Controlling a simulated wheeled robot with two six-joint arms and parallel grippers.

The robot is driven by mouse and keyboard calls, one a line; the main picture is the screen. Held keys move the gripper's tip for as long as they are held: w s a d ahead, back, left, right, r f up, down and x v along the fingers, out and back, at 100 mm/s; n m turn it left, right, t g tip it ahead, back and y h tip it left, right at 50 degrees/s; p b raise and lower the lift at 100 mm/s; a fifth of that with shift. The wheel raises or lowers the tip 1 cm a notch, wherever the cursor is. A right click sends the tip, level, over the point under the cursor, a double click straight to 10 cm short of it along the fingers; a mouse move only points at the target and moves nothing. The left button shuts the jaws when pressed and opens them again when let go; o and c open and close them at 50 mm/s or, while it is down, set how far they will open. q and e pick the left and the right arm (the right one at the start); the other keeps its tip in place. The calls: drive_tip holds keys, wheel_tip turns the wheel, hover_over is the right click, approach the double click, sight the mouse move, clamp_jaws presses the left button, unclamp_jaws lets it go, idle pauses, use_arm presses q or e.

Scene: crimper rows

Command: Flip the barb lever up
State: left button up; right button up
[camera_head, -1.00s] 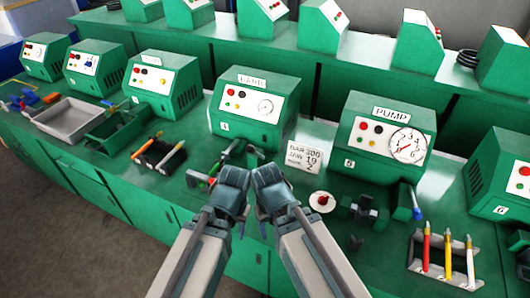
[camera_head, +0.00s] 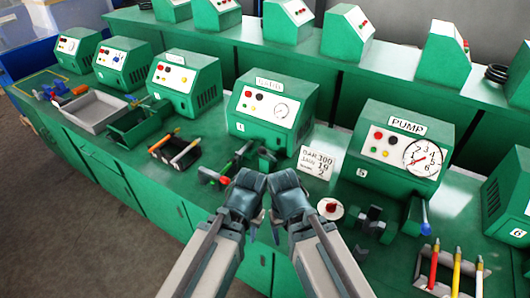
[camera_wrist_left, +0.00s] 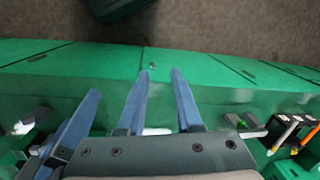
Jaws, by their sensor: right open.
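The green barb machine (camera_head: 272,105) stands in the middle of the head view, its name plate blurred. A low fixture (camera_head: 215,176) with small red and green parts sits on the bench in front of it. I cannot make out the barb lever for certain; dark parts near the gripper tips may belong to it. My left gripper (camera_head: 243,185) is over the bench edge in front of the machine. Its blue fingers stand apart and empty in the left wrist view (camera_wrist_left: 160,85). My right gripper (camera_head: 287,185) is open close beside it; its fingertips are hard to see.
A pump machine (camera_head: 400,145) with a gauge stands to the right, beside a white card (camera_head: 315,162). A red button on a white disc (camera_head: 330,208) lies near my right gripper. A tool rack (camera_head: 175,150) and a grey tray (camera_head: 95,110) are on the left.

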use_arm(q)
drive_tip(key=shift+w+d+n, duration=0.1)
drive_tip(key=shift+w+n, duration=0.3)
drive_tip(key=shift+c, duration=1.1)
drive_tip(key=w+n+h, duration=0.1)
drive_tip(key=w+n, duration=0.1)
drive_tip(key=w+n+h, duration=0.1)
drive_tip(key=n, duration=0.1)
drive_tip(key=w+n+t+h, duration=0.1)
drive_tip(key=w+n, duration=0.1)
drive_tip(key=shift+w+d+f, duration=0.1)
drive_tip(key=shift+w+d, duration=0.15)
drive_tip(key=shift+w, duration=0.1)
clamp_jaws()
drive_tip(key=w+a+r+n+t+h, duration=0.2)
drive_tip(key=w+a+r+n+t, duration=0.1)
drive_tip(key=w+n, duration=0.5)
drive_tip(key=w+a+r+n+t+h+b, duration=0.1)
drive_tip(key=w+a+r+n+t+h, duration=0.1)
drive_tip(key=w+n, duration=0.7)
drive_tip(key=shift+a+r+n+t, duration=0.9)
drive_tip(key=shift+a+n, duration=0.55)
drive_tip(key=shift+n, duration=0.55)
drive_tip(key=shift+f, duration=0.15)
